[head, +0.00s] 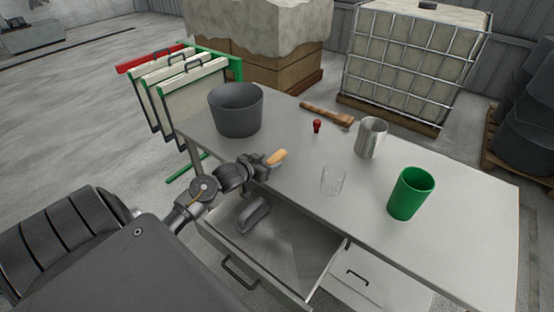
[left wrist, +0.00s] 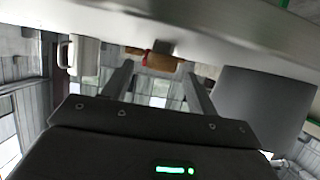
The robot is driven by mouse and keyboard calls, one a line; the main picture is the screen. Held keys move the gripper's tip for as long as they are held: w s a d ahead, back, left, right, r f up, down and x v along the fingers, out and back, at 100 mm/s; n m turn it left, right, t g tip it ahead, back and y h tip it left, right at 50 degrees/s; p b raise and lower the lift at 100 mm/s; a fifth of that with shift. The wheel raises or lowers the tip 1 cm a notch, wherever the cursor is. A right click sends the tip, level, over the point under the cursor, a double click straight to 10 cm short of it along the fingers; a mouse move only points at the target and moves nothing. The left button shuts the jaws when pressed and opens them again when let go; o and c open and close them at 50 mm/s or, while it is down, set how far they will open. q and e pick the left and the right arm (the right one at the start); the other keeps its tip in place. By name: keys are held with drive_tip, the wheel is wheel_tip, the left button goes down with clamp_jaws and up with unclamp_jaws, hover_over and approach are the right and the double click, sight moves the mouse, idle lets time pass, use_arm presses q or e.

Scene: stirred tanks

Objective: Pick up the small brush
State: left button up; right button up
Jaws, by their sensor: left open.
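A short tan wooden handle (head: 276,157), which looks like part of the small brush, lies on the near left part of the table. My left gripper (head: 262,168) is right beside it at the table's near edge and partly hides it. Whether they touch I cannot tell. The left gripper is open; its two fingers also show apart in the left wrist view (left wrist: 160,76). A longer wooden-handled brush (head: 328,114) lies at the table's back edge. In the left wrist view a brown piece (left wrist: 152,62) shows beyond the fingers. My right gripper is not in view.
On the table (head: 440,190) stand a dark bucket (head: 235,112), a small red object (head: 317,126), a metal cup (head: 371,139), a clear glass (head: 333,181) and a green cup (head: 410,194). An open drawer (head: 300,262) below holds a grey object (head: 254,216).

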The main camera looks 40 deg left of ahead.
sight(273, 159)
use_arm(q)
drive_tip(key=x, duration=0.4)
drive_tip(key=shift+w+f+p, duration=0.2)
drive_tip(key=shift+w+p, duration=0.1)
drive_tip(key=shift+s, duration=0.1)
drive_tip(key=c, duration=1.1)
drive_tip(key=shift+o, duration=0.2)
drive_tip(key=shift+r, duration=0.1)
